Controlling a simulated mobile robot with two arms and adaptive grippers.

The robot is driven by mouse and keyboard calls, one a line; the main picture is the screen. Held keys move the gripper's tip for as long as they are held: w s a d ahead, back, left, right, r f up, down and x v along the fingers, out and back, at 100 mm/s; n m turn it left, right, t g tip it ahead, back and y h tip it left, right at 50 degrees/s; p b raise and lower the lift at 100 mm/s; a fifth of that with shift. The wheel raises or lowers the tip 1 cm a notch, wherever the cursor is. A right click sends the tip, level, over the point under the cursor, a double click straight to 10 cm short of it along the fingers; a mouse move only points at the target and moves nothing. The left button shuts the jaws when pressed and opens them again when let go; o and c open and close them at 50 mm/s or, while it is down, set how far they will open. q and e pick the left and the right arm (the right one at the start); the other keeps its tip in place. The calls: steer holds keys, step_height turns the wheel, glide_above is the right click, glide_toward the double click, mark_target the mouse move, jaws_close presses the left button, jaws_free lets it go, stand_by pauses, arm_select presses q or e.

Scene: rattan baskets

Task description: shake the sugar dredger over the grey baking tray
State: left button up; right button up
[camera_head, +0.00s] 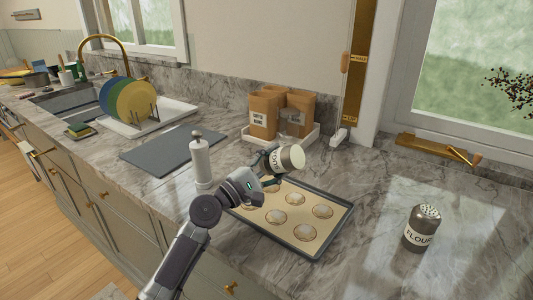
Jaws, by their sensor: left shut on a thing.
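The sugar dredger (281,160) is held in my left gripper (267,165). Its label is partly readable, and it is tilted on its side with a pale round end facing right. It is above the far left part of the grey baking tray (316,251). The tray lies on the marble counter with several round, pale-topped cookies on a light sheet. My left gripper is shut on the dredger, and my forearm covers the tray's left edge. My right gripper is not in view.
A flour shaker (420,228) stands right of the tray. A white pepper mill (201,160) stands left of my gripper. Behind are brown paper bags (263,114) in a white tray (310,136). A grey board (173,149) and a dish rack with plates (137,102) are at left.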

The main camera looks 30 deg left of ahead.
arm_select(q)
steer(key=d+p, duration=0.7)
steer(key=d, duration=1)
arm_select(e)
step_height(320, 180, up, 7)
arm_select(q)
steer(key=shift+w+d+b, duration=0.5)
steer(key=shift+w+d, duration=0.05)
steer(key=shift+w, duration=1.3)
steer(key=a+b, duration=1)
steer(key=a, duration=1.1)
steer(key=shift+w+a+b, duration=0.3)
steer(key=shift+a+b, duration=0.05)
steer(key=shift+a, duration=0.05)
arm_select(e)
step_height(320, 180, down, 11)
arm_select(q)
steer(key=shift+r, duration=0.1)
step_height(320, 180, up, 5)
steer(key=p, duration=0.4)
steer(key=shift+p, duration=0.35)
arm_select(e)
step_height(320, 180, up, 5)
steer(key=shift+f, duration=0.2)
arm_select(q)
steer(key=shift+d, duration=0.1)
